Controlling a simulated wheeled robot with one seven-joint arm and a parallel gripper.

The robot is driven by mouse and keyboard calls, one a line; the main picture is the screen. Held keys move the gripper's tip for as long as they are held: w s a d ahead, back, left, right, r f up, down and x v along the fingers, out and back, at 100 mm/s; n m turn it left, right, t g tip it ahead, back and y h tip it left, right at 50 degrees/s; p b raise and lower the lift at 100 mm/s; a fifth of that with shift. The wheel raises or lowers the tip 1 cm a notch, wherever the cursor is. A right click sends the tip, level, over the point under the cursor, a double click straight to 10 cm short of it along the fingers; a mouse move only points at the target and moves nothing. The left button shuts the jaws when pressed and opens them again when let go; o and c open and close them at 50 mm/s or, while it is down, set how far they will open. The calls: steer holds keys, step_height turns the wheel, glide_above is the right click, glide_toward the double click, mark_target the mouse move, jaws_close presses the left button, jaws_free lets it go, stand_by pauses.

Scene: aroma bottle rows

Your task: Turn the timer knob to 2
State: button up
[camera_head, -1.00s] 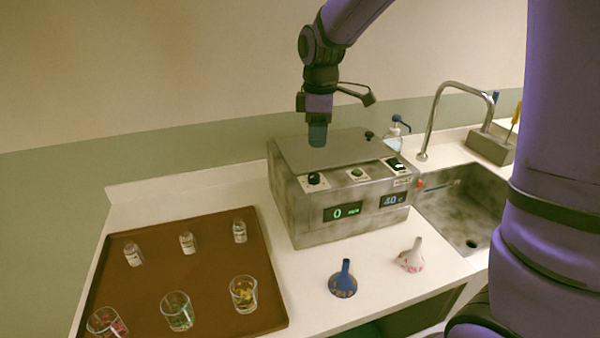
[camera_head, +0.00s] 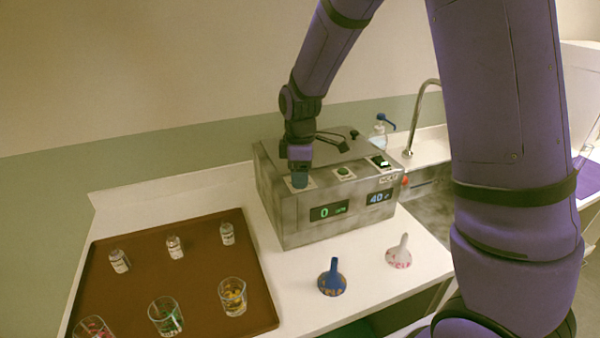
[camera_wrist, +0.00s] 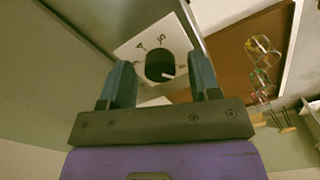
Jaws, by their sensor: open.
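The grey metal machine (camera_head: 285,218) stands on the white counter. Its front displays show a green 0 (camera_head: 328,211) and a blue 40 (camera_head: 380,196). The timer knob (camera_wrist: 160,66) is black and round with a white pointer mark, on a white dial plate (camera_wrist: 135,48) with markings. My gripper (camera_head: 299,181) is right over the knob at the machine's left end and hides it in the head view. In the wrist view my gripper's two blue fingers (camera_wrist: 162,85) are apart, one on either side of the knob. I cannot tell whether they touch it.
A green button (camera_head: 344,171) and a black switch (camera_head: 380,161) sit to the right on the machine's top. A brown tray (camera_head: 190,262) with bottles and glasses is at left.

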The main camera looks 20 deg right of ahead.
steer(key=shift+c, duration=0.2)
steer(key=c, duration=0.9)
steer(key=shift+m, duration=0.3)
steer(key=m, duration=0.4)
steer(key=shift+m, duration=0.3)
steer(key=m, duration=0.4)
steer(key=shift+m, duration=0.3)
steer(key=m, duration=0.5)
steer(key=shift+m, duration=2.5)
